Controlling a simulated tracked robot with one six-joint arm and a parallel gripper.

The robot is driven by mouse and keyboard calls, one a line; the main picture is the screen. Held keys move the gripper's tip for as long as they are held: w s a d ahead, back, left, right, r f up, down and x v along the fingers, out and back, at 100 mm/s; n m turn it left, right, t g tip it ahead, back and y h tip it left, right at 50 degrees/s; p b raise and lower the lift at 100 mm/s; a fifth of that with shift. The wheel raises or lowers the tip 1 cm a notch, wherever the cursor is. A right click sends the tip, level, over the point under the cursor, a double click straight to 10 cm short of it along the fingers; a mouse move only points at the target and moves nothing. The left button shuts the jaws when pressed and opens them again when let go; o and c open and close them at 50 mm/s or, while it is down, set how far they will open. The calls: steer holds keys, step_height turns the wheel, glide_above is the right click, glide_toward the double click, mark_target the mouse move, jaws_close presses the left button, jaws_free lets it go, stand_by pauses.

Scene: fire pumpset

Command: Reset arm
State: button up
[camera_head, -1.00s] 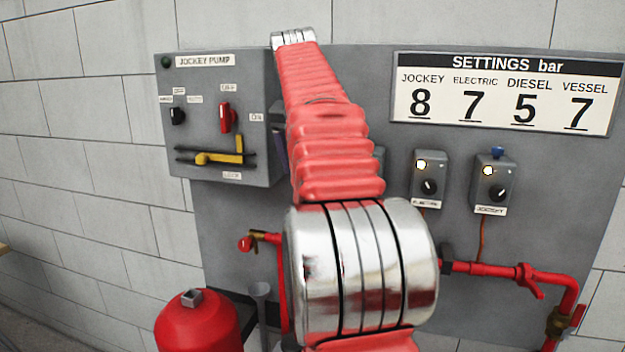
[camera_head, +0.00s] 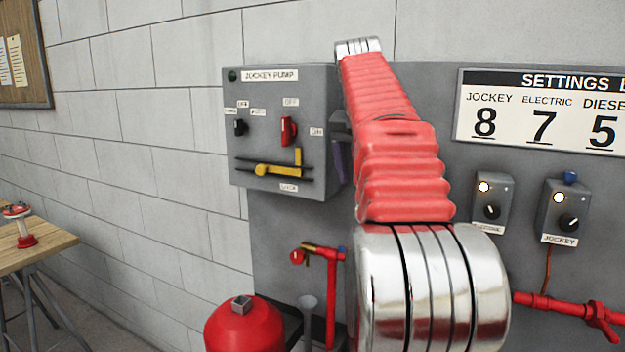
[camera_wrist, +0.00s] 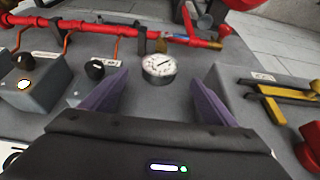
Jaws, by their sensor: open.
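My gripper (camera_wrist: 160,103) shows in the wrist view with two purple fingers held wide apart. Nothing is between them close by. A round white pressure gauge (camera_wrist: 158,67) sits on the grey panel beyond the gap between the fingertips. In the head view my red and silver arm stands upright in front of the grey panel (camera_head: 290,230) and hides part of it. A sliver of a purple finger (camera_head: 338,160) shows beside the jockey pump box; the rest of the gripper is hidden behind my arm.
The jockey pump box (camera_head: 283,95) has a red switch (camera_head: 288,130) and a yellow lever (camera_head: 278,168). Two small control boxes (camera_head: 491,203) (camera_head: 562,212) and red pipes (camera_head: 570,308) are at right. A red vessel (camera_head: 243,325) stands below. A wooden table (camera_head: 30,248) is at left.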

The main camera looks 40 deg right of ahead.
steer(key=shift+a, duration=0.1)
steer(key=s+a+f+n+t+y, duration=0.1)
steer(key=s+a+f+n, duration=0.2)
steer(key=a, duration=0.8)
steer(key=a+f+n+t+y, duration=0.1)
steer(key=a+f+n, duration=0.4)
steer(key=a, duration=0.6)
steer(key=s+a+f+n+y, duration=0.1)
steer(key=s+a+f+n, duration=0.1)
steer(key=s+a+f, duration=0.4)
steer(key=s+a+f+n+t+y, duration=0.1)
steer(key=s+a+f+n, duration=0.1)
steer(key=s+a+f, duration=0.5)
step_height(320, 180, down, 6)
steer(key=shift+s+a+f+n, duration=0.1)
steer(key=shift+s+a+n, duration=0.15)
steer(key=shift+a, duration=0.85)
steer(key=shift+c, duration=0.7)
